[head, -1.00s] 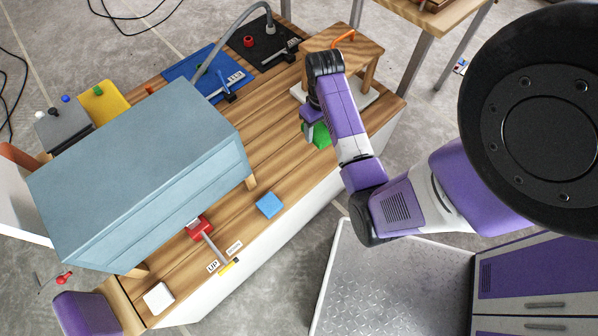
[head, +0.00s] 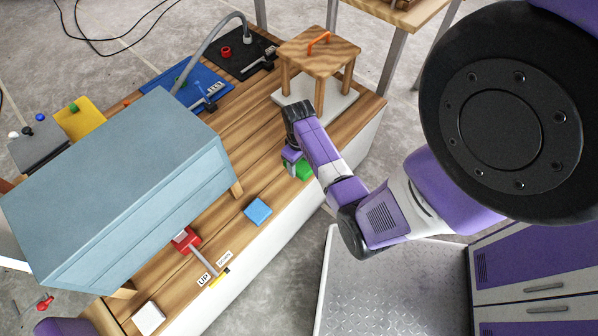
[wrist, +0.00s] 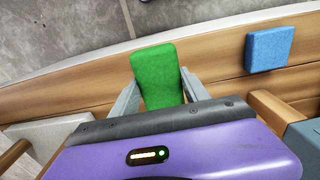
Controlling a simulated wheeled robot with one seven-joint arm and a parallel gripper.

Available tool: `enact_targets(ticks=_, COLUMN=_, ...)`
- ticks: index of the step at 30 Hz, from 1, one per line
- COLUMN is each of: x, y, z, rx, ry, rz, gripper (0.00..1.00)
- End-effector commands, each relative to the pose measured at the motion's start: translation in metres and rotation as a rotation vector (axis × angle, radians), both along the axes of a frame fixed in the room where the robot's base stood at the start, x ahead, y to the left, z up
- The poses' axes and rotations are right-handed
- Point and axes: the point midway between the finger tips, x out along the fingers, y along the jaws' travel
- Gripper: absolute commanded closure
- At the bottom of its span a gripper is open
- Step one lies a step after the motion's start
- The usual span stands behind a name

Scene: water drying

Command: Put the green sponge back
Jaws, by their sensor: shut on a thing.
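The green sponge (wrist: 158,74) is upright between the two grey fingers of my gripper (wrist: 158,92) in the wrist view. My gripper is shut on it. In the head view the green sponge (head: 303,170) shows partly behind my gripper (head: 293,158), near the table's front edge. I cannot tell whether the sponge touches the tabletop. A blue sponge (head: 257,211) lies flat on the wooden table (head: 215,225), to the lower left of my gripper. The blue sponge also shows at the right in the wrist view (wrist: 269,49).
A small wooden stool (head: 322,52) with an orange handle stands on a white board (head: 343,103) behind my gripper. A large blue-grey box (head: 115,180) covers the table's left part. A red-based lever (head: 187,240) is near the front. Bare wood lies between the box and sponges.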

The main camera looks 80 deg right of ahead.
Motion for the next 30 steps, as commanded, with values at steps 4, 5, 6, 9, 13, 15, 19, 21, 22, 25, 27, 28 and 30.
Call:
enact_targets(ticks=4, x=0.0, y=0.0, z=-0.01, rx=0.001, ry=0.001, rz=0.0, gripper=0.84)
enact_targets(ticks=5, x=0.0, y=0.0, z=-0.014, rx=0.001, ry=0.001, rz=0.0, gripper=0.84)
enact_targets(ticks=6, x=0.0, y=0.0, z=-0.019, rx=0.0, ry=0.0, rz=0.0, gripper=0.84)
enact_targets(ticks=9, x=0.0, y=0.0, z=-0.034, rx=0.001, ry=0.001, rz=0.0, gripper=0.84)
enact_targets(ticks=13, x=0.0, y=0.0, z=-0.045, rx=0.0, ry=0.0, rz=0.0, gripper=0.84)
enact_targets(ticks=15, x=0.0, y=0.0, z=-0.045, rx=-0.001, ry=-0.001, rz=0.0, gripper=0.84)
enact_targets(ticks=19, x=0.0, y=0.0, z=-0.045, rx=-0.001, ry=0.0, rz=0.0, gripper=0.84)
enact_targets(ticks=21, x=0.0, y=0.0, z=-0.045, rx=-0.001, ry=0.0, rz=0.0, gripper=0.84)
enact_targets(ticks=22, x=0.0, y=0.0, z=-0.046, rx=-0.001, ry=-0.001, rz=0.0, gripper=0.84)
enact_targets(ticks=25, x=0.0, y=0.0, z=-0.049, rx=0.0, ry=0.0, rz=0.001, gripper=0.84)
enact_targets(ticks=27, x=0.0, y=0.0, z=-0.047, rx=-0.001, ry=-0.001, rz=0.0, gripper=0.33)
enact_targets(ticks=28, x=0.0, y=0.0, z=-0.047, rx=-0.001, ry=-0.001, rz=0.0, gripper=0.27)
enact_targets(ticks=30, x=0.0, y=0.0, z=-0.047, rx=0.0, ry=0.0, rz=0.0, gripper=0.25)
